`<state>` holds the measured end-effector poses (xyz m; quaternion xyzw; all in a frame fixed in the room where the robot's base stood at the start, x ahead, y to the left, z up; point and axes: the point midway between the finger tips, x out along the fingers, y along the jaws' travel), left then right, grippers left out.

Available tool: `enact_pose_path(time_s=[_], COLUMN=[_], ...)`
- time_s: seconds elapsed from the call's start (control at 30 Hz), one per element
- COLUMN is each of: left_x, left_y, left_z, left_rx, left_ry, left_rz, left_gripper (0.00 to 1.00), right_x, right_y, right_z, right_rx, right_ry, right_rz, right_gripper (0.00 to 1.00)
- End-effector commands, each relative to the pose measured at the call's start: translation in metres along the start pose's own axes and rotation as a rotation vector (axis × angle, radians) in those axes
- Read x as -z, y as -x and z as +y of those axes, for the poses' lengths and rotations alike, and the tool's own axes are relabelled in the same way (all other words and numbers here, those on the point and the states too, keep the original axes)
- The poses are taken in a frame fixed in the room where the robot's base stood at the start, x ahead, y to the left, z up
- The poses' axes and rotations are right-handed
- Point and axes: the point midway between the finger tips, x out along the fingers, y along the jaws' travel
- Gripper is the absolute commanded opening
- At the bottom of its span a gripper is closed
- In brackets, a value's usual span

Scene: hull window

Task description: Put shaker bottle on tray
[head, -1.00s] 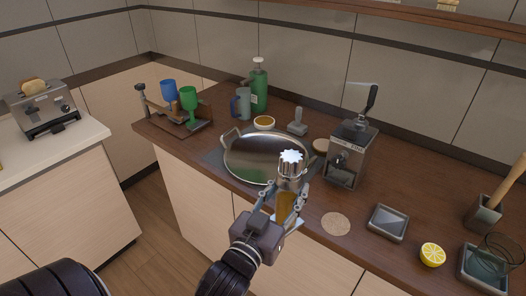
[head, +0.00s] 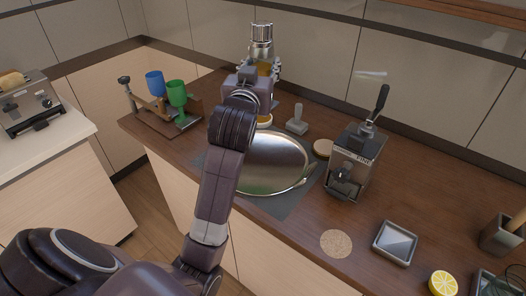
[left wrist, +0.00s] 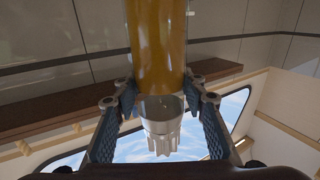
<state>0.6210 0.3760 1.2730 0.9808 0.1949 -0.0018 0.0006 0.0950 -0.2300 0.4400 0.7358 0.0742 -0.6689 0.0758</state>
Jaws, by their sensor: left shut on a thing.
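The shaker bottle (head: 262,36), with a silver fluted cap and amber body, is held upright by my left gripper (head: 258,72). In the left wrist view its amber body (left wrist: 157,45) stands between the two fingers (left wrist: 162,106), which are shut on it. My left forearm covers the tray's left part. The bottle appears raised above the counter. My right gripper is not in view.
A coffee grinder (head: 355,160) stands right of the tray. A cork coaster (head: 336,243) lies at front right.

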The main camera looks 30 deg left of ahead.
Motion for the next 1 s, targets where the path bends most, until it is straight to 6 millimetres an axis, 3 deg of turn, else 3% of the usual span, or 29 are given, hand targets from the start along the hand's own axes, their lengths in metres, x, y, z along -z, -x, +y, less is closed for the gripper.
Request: enact_pose_path(time_s=[0.17, 0.6, 1.0], left_x=[-0.024, -0.13, -0.174], left_y=[-0.001, -0.001, -0.001], left_z=[-0.001, -0.001, -0.001], left_rx=[0.003, 0.002, 0.001], left_ry=[-0.004, -0.001, -0.001], left_rz=[-0.003, 0.0, 0.001], left_gripper=[0.0, 0.0, 0.0], right_x=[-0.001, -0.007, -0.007], right_y=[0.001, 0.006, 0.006], right_z=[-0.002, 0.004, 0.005], right_rx=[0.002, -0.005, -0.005], right_ry=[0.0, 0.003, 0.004], right_rz=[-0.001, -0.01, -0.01], right_gripper=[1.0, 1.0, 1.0])
